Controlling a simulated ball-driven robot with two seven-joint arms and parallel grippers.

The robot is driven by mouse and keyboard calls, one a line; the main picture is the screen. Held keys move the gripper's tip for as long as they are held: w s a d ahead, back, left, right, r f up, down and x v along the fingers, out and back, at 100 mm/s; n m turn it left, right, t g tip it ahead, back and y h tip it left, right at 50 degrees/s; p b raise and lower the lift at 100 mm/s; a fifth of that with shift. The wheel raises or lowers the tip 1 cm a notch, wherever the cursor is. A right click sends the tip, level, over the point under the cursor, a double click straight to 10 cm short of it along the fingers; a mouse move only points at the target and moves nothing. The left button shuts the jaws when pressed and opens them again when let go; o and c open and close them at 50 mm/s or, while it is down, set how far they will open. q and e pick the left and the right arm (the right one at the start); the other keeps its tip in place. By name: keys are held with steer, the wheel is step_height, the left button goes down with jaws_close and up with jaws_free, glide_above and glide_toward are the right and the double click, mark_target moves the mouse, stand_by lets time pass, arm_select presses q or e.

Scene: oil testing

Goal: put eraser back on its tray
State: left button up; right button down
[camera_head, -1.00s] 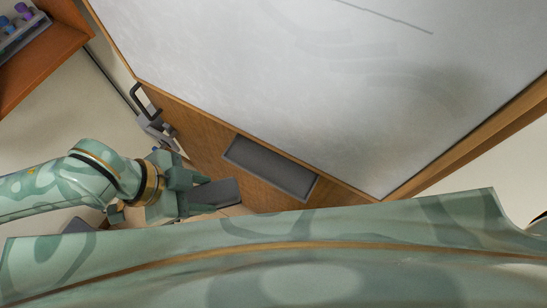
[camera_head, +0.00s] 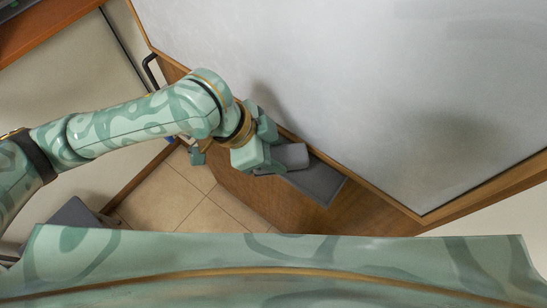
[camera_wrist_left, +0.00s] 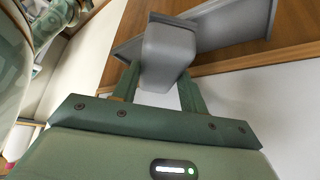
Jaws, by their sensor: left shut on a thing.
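My left gripper (camera_head: 272,153) is shut on the grey eraser (camera_head: 293,156), which lies over the left part of the tray in the head view. The grey tray (camera_head: 322,183) is fixed on a wooden panel below the whiteboard. In the left wrist view the eraser (camera_wrist_left: 168,53) sits between the two green fingers (camera_wrist_left: 160,86), with the tray (camera_wrist_left: 234,24) behind it and to its right. I cannot tell whether the eraser touches the tray. My right gripper is not in view.
The whiteboard (camera_head: 360,80) with its wooden frame fills the upper right, close beside my left gripper. A black handle (camera_head: 150,72) stands near the board's left corner. Tiled floor (camera_head: 180,195) shows below my left arm.

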arm_select(q)
step_height(320, 180, down, 3)
steer(key=shift+d+f+b, duration=0.1)
steer(key=shift+b, duration=0.25)
steer(key=shift+f, duration=0.2)
steer(key=o, duration=0.9)
